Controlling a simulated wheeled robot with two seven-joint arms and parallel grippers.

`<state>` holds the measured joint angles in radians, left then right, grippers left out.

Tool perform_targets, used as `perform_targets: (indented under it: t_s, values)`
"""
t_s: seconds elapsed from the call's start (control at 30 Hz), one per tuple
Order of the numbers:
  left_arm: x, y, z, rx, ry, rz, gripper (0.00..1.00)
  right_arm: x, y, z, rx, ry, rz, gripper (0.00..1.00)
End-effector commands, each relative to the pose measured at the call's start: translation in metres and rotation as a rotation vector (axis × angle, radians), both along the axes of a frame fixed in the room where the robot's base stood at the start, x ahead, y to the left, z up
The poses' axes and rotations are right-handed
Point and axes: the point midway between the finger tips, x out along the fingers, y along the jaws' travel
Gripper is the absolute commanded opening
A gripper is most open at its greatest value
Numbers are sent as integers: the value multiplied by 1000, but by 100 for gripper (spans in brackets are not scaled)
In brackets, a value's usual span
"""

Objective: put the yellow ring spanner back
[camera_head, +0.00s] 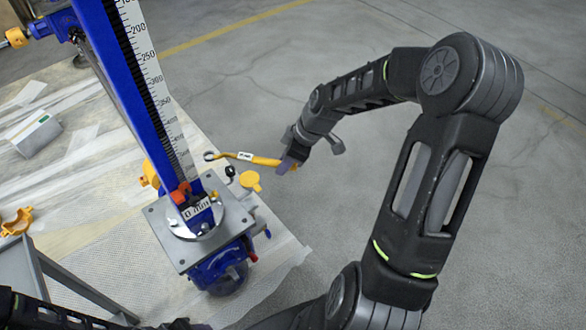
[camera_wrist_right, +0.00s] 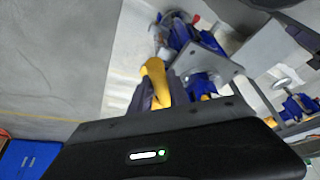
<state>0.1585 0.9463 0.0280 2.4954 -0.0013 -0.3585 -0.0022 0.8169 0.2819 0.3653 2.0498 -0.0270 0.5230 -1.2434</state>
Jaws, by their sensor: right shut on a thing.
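The yellow ring spanner (camera_head: 255,159) has a yellow handle and a dark metal ring end. In the head view it lies across the right of the blue screw jack (camera_head: 222,262), ring end pointing left. My right gripper (camera_head: 290,161) is shut on the handle's right end, beyond the white sheet's edge. In the right wrist view the yellow handle (camera_wrist_right: 155,72) sits between the fingers (camera_wrist_right: 157,92); the ring end is hard to make out there. My left gripper is not in view.
The blue column with a white scale (camera_head: 158,95) rises beside the spanner. A round yellow piece (camera_head: 250,180) stands near the jack's grey plate (camera_head: 165,232). A yellow clamp-like part (camera_head: 17,222) and a grey box (camera_head: 36,135) are at left. Grey floor at right is clear.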

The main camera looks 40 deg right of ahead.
Motion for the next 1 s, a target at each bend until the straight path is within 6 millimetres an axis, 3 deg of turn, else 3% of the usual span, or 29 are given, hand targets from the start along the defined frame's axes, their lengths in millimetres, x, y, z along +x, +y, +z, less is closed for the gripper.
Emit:
perform_targets:
  t_s: [0.03,0.1,0.5,0.7,1.0]
  values:
    - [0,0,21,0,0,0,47,8,15,34,-5,-8,-49,0]
    - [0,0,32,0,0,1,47,17,33,61,-5,-10,-136,0]
    - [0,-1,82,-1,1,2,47,50,111,187,-2,-9,-572,0]
    - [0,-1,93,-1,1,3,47,56,132,220,1,-5,-701,0]
    - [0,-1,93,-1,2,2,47,56,135,223,1,0,-729,0]
